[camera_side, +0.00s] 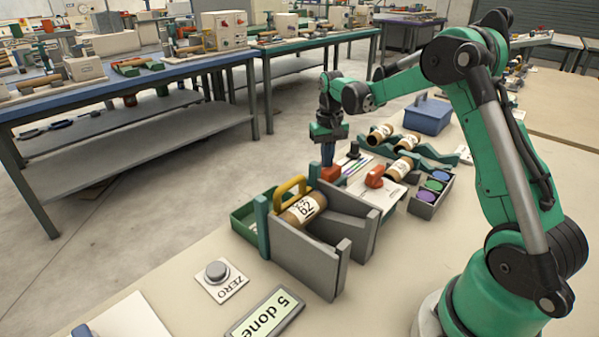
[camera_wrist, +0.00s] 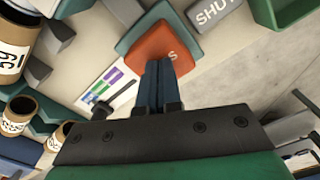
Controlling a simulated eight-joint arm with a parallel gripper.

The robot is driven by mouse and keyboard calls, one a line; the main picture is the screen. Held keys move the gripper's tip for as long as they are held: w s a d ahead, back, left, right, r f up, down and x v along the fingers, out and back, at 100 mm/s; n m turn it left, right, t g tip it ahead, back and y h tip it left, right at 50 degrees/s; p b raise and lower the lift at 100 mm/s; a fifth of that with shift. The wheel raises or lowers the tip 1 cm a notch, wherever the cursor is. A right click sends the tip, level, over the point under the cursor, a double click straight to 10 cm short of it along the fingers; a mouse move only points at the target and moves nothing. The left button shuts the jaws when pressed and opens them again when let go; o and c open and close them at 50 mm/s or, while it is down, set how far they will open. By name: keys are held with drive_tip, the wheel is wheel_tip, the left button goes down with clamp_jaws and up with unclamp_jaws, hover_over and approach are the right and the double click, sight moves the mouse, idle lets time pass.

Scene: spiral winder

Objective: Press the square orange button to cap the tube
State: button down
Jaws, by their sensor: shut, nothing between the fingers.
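The square orange button (camera_side: 331,174) sits on a base behind the cradle. In the wrist view the orange button (camera_wrist: 152,45) fills the upper middle, with part of a letter showing at its right edge. My gripper (camera_side: 328,170) points straight down with its blue fingers shut and empty. In the wrist view my gripper (camera_wrist: 160,66) has its fingertips over the button's near part; I cannot tell whether they touch it. A brown cardboard tube (camera_side: 303,209) with a white label marked 62 lies in the grey cradle (camera_side: 306,262), a yellow hoop (camera_side: 290,188) over it.
A second orange-red knob (camera_side: 374,177) stands on a white plate to the right. Several tubes rest on a wavy green rack (camera_side: 419,149). A box with coloured discs (camera_side: 431,193), a ZERO button (camera_side: 217,271) and a "5 done" display (camera_side: 265,317) are nearby.

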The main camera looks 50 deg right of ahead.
drive_tip(key=shift+f, duration=0.95)
drive_tip(key=shift+r, duration=4.05)
